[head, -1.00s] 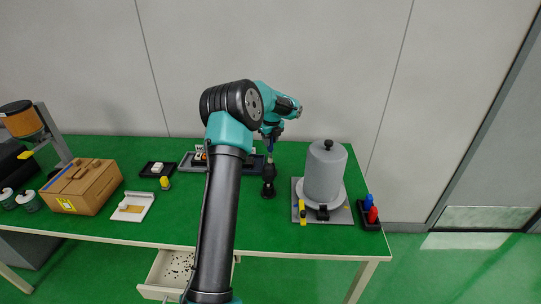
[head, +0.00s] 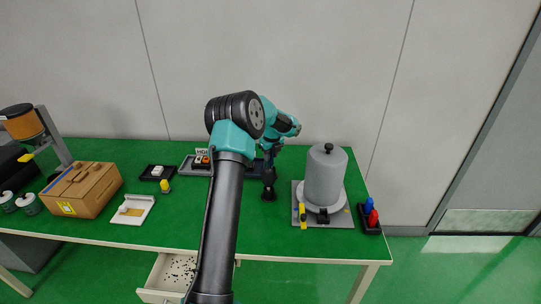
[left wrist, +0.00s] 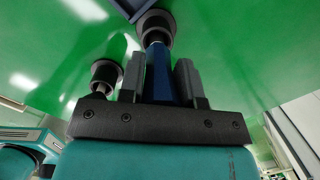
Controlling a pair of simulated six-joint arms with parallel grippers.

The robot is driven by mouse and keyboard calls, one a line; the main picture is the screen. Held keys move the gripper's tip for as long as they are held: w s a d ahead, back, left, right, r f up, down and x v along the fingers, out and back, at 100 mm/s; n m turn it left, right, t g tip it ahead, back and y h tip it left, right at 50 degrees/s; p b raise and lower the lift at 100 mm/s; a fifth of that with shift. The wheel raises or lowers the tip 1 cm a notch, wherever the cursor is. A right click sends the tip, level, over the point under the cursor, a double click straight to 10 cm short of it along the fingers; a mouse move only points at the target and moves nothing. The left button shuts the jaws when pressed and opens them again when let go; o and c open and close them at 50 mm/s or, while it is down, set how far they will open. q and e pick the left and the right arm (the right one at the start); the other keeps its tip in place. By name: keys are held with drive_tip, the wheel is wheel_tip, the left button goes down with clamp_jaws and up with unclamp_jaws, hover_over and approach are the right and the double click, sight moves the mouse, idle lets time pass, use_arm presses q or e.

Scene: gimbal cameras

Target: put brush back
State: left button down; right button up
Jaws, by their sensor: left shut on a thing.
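My left gripper (head: 271,153) points down above the back middle of the green table. In the left wrist view my left gripper (left wrist: 158,78) is shut on the blue handle of the brush (left wrist: 157,72), one finger on each side. The brush's far end is a round black part. In the head view my arm and gripper hide most of the brush. A black stand-like piece with a wide round base (head: 268,195) shows just below the gripper. I cannot tell whether the brush touches it. My right gripper is not in view.
A grey cylinder (head: 325,178) on a grey plate stands to the right, beside red and blue bottles (head: 371,211). A cardboard box (head: 82,190) sits at left. An open drawer (head: 167,280) is below.

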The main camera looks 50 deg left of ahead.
use_arm(q)
drive_tip(key=c, duration=0.8)
unclamp_jaws()
drive_tip(key=shift+f, duration=0.1)
drive_tip(key=r, duration=0.4)
drive_tip(key=d+r, duration=0.1)
drive_tip(key=r, duration=0.7)
drive_tip(key=shift+s+d+r, duration=0.1)
drive_tip(key=shift+s+d, duration=0.1)
drive_tip(key=shift+d, duration=0.1)
